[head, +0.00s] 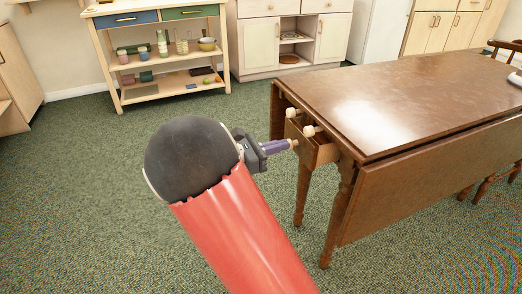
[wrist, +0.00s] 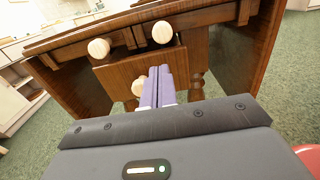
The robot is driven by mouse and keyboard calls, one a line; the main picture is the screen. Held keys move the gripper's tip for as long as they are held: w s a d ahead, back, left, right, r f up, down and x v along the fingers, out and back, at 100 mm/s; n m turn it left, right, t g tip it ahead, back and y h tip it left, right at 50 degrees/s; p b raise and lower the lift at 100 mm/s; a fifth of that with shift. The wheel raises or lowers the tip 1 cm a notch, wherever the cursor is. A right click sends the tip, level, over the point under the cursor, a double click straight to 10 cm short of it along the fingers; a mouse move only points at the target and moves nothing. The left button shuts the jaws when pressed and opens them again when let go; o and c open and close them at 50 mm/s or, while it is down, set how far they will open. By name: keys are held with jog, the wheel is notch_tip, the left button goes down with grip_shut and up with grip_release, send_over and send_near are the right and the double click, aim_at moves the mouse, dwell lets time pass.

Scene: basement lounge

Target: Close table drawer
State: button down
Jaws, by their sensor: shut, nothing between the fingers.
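The wooden table (head: 420,95) stands at the right with a drawer (head: 322,153) in its near end. The drawer sticks partly out from the table end. In the wrist view the drawer front (wrist: 185,68) faces me, with a round pale knob (wrist: 138,88) partly hidden behind my fingers. My gripper (head: 287,146) has purple fingers, shut and empty, pointing at the drawer front. In the wrist view the fingertips (wrist: 160,70) overlap the front just right of the knob. I cannot tell whether they touch it.
Two more pale knobs (wrist: 98,48) (wrist: 162,32) sit above the drawer front. Turned table legs (head: 337,215) stand below, and a dropped leaf (head: 430,180) hangs along the side. A shelf cart (head: 165,80) stands at the back. Green carpet at left is clear.

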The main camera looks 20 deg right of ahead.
aim_at(305, 139)
jog(key=shift+w+d, duration=0.1)
jog(key=shift+d, duration=2.45)
jog(key=d+p, duration=0.1)
jog(key=d, duration=0.3)
jog(key=shift+d, duration=0.2)
jog(key=shift+w+a, duration=0.1)
jog(key=shift+a, duration=0.05)
